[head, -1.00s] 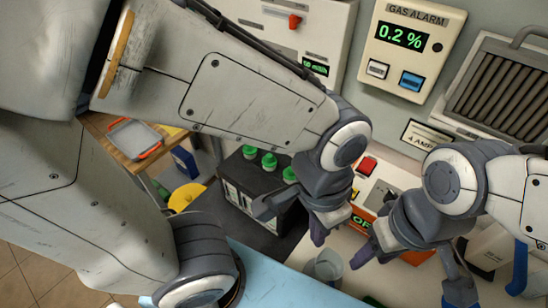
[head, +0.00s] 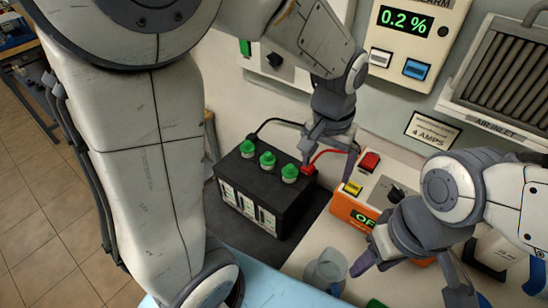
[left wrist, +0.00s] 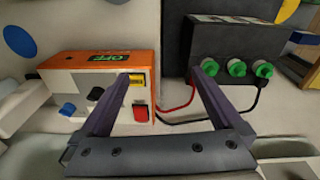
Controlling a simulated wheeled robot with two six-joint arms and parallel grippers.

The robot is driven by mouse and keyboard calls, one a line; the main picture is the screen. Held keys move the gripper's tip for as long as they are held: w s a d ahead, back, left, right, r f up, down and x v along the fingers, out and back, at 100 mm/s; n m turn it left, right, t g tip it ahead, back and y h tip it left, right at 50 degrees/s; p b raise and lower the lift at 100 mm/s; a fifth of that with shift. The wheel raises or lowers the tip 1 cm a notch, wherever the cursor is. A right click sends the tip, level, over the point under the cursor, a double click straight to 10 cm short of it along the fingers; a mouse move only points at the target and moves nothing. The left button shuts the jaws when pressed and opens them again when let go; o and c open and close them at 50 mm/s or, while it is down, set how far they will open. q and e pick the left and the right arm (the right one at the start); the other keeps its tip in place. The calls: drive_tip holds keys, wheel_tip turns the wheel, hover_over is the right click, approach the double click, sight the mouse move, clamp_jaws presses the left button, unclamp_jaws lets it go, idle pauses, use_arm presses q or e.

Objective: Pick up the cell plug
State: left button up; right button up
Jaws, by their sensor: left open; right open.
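Three green cell plugs (head: 267,160) sit in a row on top of the black battery (head: 280,208), all seated. In the left wrist view the green plugs (left wrist: 237,68) are at the upper right. My left gripper (head: 330,172) is open and empty, above and beside the battery's right end, near the red cable clamp (head: 309,167). In the left wrist view its fingertips (left wrist: 160,73) are apart, with the right one close to the nearest plug in the picture. My right gripper (head: 412,280) is open and empty, right of the beaker.
An orange charger (head: 350,211) reading OFF stands right of the battery. Red and black cables run at the battery. A clear beaker (head: 325,270) stands in front of the charger. The gas alarm panel (head: 412,38) is on the wall behind.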

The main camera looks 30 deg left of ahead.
use_arm(q)
drive_tip(key=w+a+f+n+b, duration=0.3)
drive_tip(key=w+a+f+n, duration=0.3)
drive_tip(key=w+a, duration=0.45)
drive_tip(key=n+y, duration=0.1)
drive_tip(key=n, duration=0.1)
hover_over(267, 154)
drive_tip(key=f, duration=0.6)
drive_tip(key=f+b, duration=0.1)
drive_tip(key=f, duration=0.2)
drive_tip(key=shift+w+d+f, duration=0.15)
drive_tip(key=shift+d+f, duration=0.1)
drive_tip(key=shift+f, duration=0.05)
drive_tip(key=shift+a+f+p, duration=0.15)
drive_tip(key=shift+f+p, duration=0.2)
drive_tip(key=shift+f, duration=1.2)
drive_tip(key=shift+a+f+p, duration=0.1)
drive_tip(key=shift+f+p, duration=0.2)
drive_tip(key=shift+f, duration=1.2)
drive_tip(key=c, duration=1.4)
use_arm(e)
wheel_tip(267, 154, down, 4)
drive_tip(key=shift+f, duration=0.2)
